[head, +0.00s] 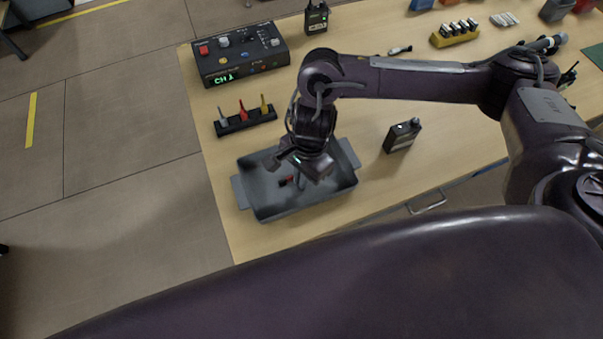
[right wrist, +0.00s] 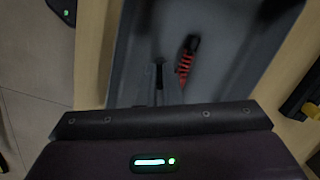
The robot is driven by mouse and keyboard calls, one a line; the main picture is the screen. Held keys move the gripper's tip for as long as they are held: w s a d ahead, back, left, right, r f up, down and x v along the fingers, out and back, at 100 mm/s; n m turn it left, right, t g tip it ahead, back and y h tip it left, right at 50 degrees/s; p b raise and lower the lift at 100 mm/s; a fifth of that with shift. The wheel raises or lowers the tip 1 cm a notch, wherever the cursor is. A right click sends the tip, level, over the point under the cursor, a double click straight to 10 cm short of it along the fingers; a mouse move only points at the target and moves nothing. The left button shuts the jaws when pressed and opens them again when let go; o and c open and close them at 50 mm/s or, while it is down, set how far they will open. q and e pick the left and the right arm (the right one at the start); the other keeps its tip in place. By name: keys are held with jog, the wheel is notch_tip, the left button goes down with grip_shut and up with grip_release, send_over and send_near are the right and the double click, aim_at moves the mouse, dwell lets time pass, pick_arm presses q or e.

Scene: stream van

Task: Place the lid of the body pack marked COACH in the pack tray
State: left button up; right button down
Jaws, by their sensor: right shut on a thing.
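The pack tray (head: 270,202) is a dark grey shallow tray with side handles near the table's left edge; it also shows in the right wrist view (right wrist: 225,25). My right gripper (head: 301,181) points down into the tray. In the right wrist view its fingers (right wrist: 160,88) are shut on a thin dark piece, the lid (right wrist: 159,70), mostly hidden by the fingers. A black body pack (head: 402,135) stands on the table right of the tray. Another body pack (head: 316,16) stands at the back. I cannot read a COACH mark on either. My left gripper is not in view.
A red and black item (right wrist: 187,58) lies in the tray beside my fingers. A rack (head: 245,121) of coloured pegs and a control box (head: 240,54) stand behind the tray. A yellow battery holder (head: 455,34) is farther back. The table right of the tray is mostly clear.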

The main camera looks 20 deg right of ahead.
jog(key=shift+f, duration=0.15)
jog(key=c, duration=1.6)
grip_release()
jog(key=shift+r, duration=0.25)
jog(key=shift+w+r, duration=0.1)
jog(key=shift+r, duration=0.15)
notch_tip(320, 180, up, 11)
jog(key=d, duration=0.1)
jog(key=shift+w+d, duration=0.25)
jog(key=shift+d, duration=0.05)
